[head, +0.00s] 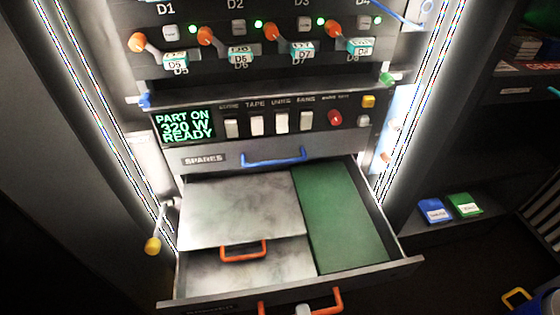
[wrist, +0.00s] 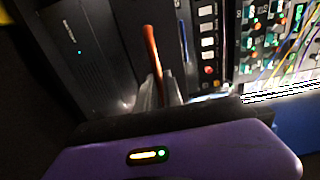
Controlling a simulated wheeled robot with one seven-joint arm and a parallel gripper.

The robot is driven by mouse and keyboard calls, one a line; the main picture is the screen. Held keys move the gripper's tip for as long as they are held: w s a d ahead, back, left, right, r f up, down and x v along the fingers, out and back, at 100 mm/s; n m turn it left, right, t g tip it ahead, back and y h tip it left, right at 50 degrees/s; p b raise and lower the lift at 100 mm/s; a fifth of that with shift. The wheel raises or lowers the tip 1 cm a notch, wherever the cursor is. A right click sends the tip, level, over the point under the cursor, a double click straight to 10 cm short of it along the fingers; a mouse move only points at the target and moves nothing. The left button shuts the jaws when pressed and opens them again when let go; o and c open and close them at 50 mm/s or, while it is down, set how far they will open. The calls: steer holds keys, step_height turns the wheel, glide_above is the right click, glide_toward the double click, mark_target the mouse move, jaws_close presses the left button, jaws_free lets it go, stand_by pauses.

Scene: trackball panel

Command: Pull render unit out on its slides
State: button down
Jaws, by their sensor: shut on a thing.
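An open drawer-like unit, apparently the render unit (head: 405,267), stands out from the rack in the head view. Its front label is too dark to read. Inside lie pale marbled panels (head: 240,205) and a green panel (head: 342,215). An orange handle (head: 332,298) shows at the front, at the bottom edge of the view. In the wrist view the orange handle (wrist: 151,45) runs between the fingertips of my gripper (wrist: 160,95), which is shut on it. In the head view only a pale bit of my gripper (head: 303,310) shows at the handle.
A closed SPARES drawer (head: 225,156) with a blue handle (head: 273,159) sits above the open unit. Over it are a display (head: 187,126) and switches (head: 257,124). A yellow-ended lever (head: 153,245) stands at the left. A lower inner orange handle (head: 243,252) is inside the unit.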

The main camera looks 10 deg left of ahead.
steer(key=shift+b+v, duration=1)
steer(key=shift+v, duration=1.4)
steer(key=shift+f, duration=0.1)
steer(key=c, duration=1.5)
jaws_free()
steer(key=b+v, duration=0.2)
steer(key=v, duration=0.3)
